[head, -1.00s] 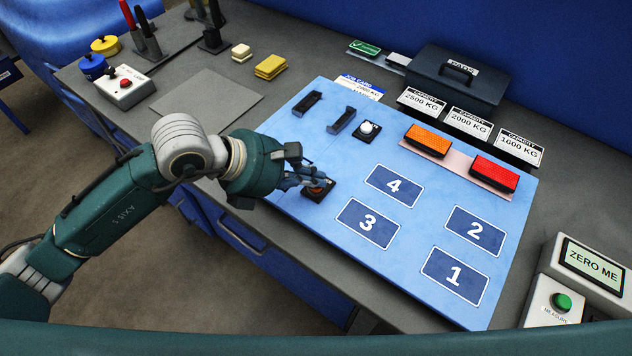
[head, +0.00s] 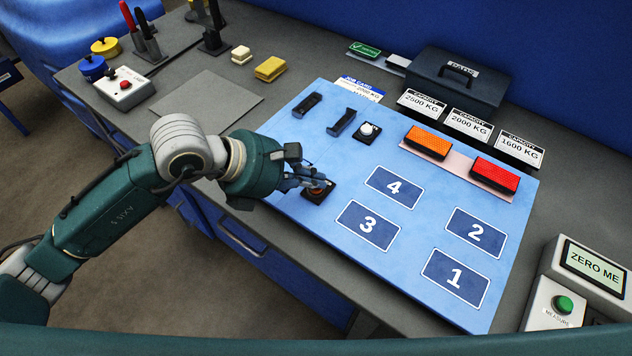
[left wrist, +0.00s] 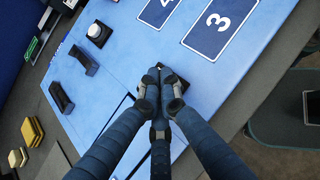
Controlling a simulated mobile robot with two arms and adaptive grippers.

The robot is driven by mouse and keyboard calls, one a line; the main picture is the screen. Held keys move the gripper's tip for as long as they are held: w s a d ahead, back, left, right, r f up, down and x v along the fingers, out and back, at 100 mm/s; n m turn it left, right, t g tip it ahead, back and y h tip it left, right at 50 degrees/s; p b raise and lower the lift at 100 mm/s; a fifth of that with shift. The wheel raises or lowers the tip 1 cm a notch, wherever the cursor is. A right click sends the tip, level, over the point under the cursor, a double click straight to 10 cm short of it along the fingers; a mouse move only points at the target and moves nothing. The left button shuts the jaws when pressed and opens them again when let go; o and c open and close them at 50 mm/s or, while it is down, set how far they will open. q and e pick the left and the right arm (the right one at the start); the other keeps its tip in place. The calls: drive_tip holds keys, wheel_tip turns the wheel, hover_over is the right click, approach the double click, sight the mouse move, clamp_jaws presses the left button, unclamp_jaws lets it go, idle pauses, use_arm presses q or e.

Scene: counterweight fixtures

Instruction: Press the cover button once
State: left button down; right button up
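A button with an orange-red top on a square black base (head: 318,194) sits on the left front edge of the blue board (head: 330,228). My left gripper (head: 322,183) reaches over it from the left, with its fingertips at the button's top. In the left wrist view the gripper's dark fingers (left wrist: 158,88) come together at their tips with nothing between them. They hide most of the black base (left wrist: 178,88). I cannot tell whether the tips touch the button. A white button (head: 367,130) on a black base stands farther back; it also shows in the left wrist view (left wrist: 96,31). My right gripper is not in view.
Two black holders (head: 341,122) stand upright left of the white button. An orange block (head: 428,141) and a red block (head: 495,174) lie at the board's back right. A scale box with a green button (head: 563,304) stands at right. The numbered board areas are clear.

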sight(313, 189)
use_arm(q)
drive_tip(key=shift+r, duration=0.6)
drive_tip(key=shift+r+p, duration=1.5)
drive_tip(key=shift+r, duration=1.05)
